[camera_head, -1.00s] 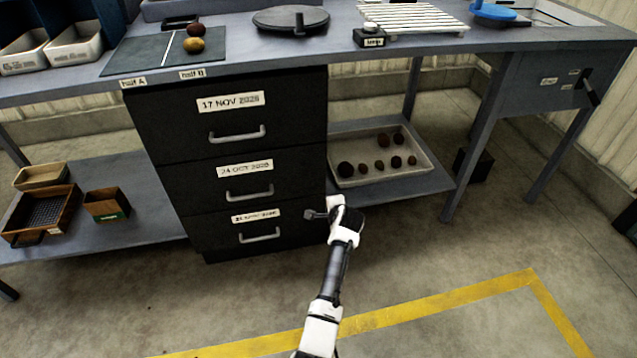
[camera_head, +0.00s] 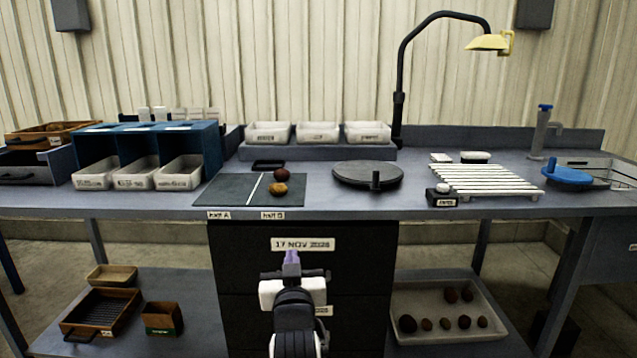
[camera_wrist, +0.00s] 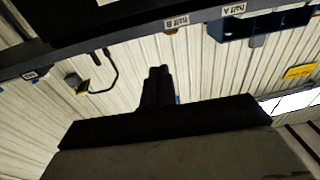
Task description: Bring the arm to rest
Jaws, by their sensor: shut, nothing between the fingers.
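My gripper (camera_head: 291,258) is in front of the drawer cabinet (camera_head: 237,250), at about the height of the top drawer labelled 17 NOV 2026. My arm is raised and folded, and it hides the drawer handles and much of the lower labels. In the wrist view my gripper (camera_wrist: 158,72) has its dark fingers together, with nothing between them. That view looks past the bench edge toward the wall and appears upside down. All the cabinet drawers that show look closed.
The bench (camera_head: 420,205) carries a dark mat (camera_head: 225,190) with two potatoes, a round turntable (camera_head: 368,173) and a white slatted rack (camera_head: 485,180). A tray of potatoes (camera_head: 400,298) and wooden boxes (camera_head: 103,310) sit on the lower shelf. A yellow lamp (camera_head: 487,42) hangs above.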

